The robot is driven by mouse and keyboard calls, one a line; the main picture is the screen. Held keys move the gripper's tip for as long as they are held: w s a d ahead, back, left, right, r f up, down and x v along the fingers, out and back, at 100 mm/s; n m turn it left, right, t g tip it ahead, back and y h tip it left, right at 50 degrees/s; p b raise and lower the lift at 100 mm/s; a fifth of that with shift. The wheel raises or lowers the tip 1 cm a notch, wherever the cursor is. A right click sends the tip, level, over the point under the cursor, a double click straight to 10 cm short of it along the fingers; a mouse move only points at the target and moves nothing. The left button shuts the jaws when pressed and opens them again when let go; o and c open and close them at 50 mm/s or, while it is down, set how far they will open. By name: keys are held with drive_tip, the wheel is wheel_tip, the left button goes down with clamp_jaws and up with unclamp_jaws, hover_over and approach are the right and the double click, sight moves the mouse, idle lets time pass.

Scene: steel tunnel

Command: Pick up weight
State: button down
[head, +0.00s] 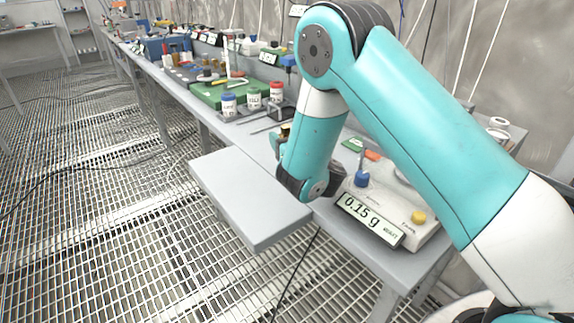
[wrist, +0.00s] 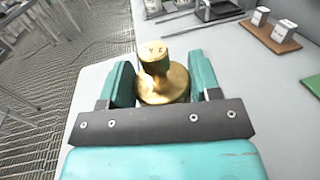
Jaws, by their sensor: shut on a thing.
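A brass weight (wrist: 163,84) with a knob on top stands upright between the two teal fingers of my gripper (wrist: 160,82) in the wrist view. The fingers are shut on its wide body. Grey bench surface shows around it, and I cannot tell whether its base touches the bench. In the head view my arm hides most of the gripper, and only a small brass-coloured bit of the weight (head: 285,130) shows beside the arm.
Labelled jars (head: 253,98) stand further back on the bench. A bare grey shelf (head: 245,195) juts out at the front left.

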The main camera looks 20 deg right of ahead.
drive_tip(key=shift+f+b, duration=2.15)
drive_tip(key=shift+f, duration=0.15)
drive_tip(key=shift+r, duration=0.1)
drive_tip(key=c, duration=0.6)
unclamp_jaws()
drive_tip(key=shift+f, duration=0.2)
drive_tip(key=shift+o, duration=1.4)
drive_tip(key=shift+r, duration=0.15)
